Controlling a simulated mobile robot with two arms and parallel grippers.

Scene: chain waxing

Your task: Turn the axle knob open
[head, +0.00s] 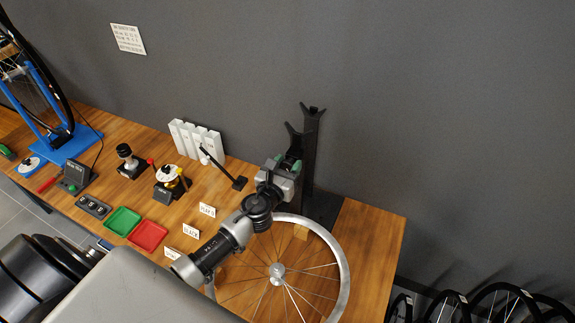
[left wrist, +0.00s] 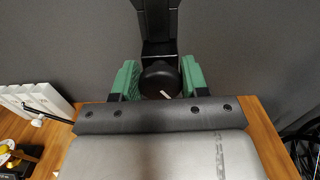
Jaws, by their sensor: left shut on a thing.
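My left gripper (head: 289,164) is at the black upright stand (head: 309,155) near the back of the bench. In the left wrist view its green fingers (left wrist: 160,82) are on either side of a round black axle knob (left wrist: 157,77), and the gripper is shut on it. The knob has a short white mark on its face, slanting. Behind the knob the stand's dark post (left wrist: 159,22) rises. In the head view the gripper hides the knob. My right gripper is not in view.
A spoked wheel (head: 342,256) lies below my left arm at the bench's right end. Green (head: 122,220) and red (head: 147,235) trays, label cards, white blocks (head: 196,137) and a blue stand (head: 72,148) are to the left. The grey wall is close behind.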

